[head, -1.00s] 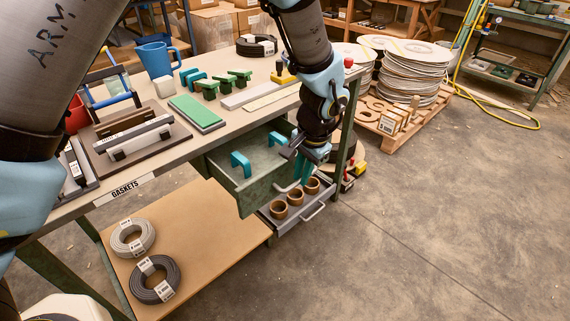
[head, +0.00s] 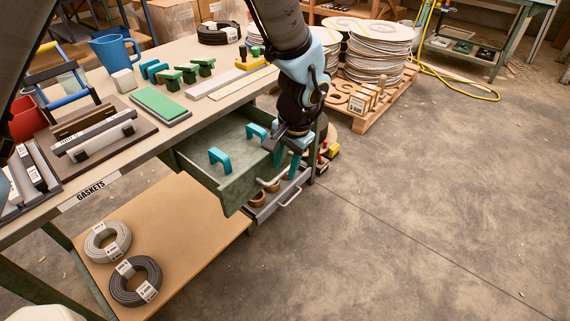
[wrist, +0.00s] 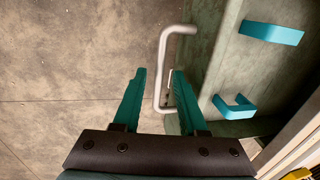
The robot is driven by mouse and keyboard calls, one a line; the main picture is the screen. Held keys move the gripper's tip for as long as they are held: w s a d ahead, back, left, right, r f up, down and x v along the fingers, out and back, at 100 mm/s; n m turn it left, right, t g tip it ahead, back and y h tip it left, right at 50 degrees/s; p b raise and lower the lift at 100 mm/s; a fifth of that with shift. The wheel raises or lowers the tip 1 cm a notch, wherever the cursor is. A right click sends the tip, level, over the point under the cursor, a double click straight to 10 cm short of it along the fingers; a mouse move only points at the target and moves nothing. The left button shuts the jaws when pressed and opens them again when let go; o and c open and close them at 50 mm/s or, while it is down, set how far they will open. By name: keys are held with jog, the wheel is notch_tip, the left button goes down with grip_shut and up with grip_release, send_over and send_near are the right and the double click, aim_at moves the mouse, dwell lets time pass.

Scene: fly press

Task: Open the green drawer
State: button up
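The green drawer (head: 240,187) stands pulled well out under the workbench, with two teal handle-shaped parts (head: 219,160) inside it. In the wrist view its front panel (wrist: 215,60) runs down the picture, with a pale metal bar handle (wrist: 160,75) on it. My gripper (wrist: 158,85) is open around the bar: one finger on the outer side, the other between the bar and the panel. A gap shows between the bar and the left finger; I cannot tell whether the right finger touches. In the head view my gripper (head: 285,165) is at the drawer front, partly hiding it.
A grey drawer (head: 262,214) with brown rings (head: 257,198) stands open below. The workbench (head: 150,110) carries a blue mug (head: 113,52), a green block (head: 160,103) and other parts. Stacked discs on a pallet (head: 375,115) stand behind. The floor (head: 420,220) in front is clear.

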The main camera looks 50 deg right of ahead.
notch_tip(320, 180, up, 11)
jog(key=s, duration=0.2)
jog(key=shift+f+b, duration=0.15)
jog(key=shift+b, duration=0.2)
jog(key=shift+a, duration=0.1)
dwell(0.5)
jog(key=w+a+r+n+g+p, duration=0.1)
jog(key=w+a+r+n+p, duration=0.2)
jog(key=w+a, duration=0.7)
jog(key=w+a+r+n+p, duration=0.1)
jog(key=w+a+r+n, duration=0.25)
jog(key=w+a, duration=0.7)
jog(key=w+a+r+n+p, duration=0.1)
jog(key=a+n, duration=0.4)
jog(key=a, duration=0.8)
jog(key=w+a+r+n+p, duration=0.2)
jog(key=w+a+n, duration=0.2)
jog(key=a, duration=1)
jog(key=shift+a+n+p, duration=0.15)
jog(key=shift+n+p, duration=0.15)
jog(key=shift+n, duration=0.65)
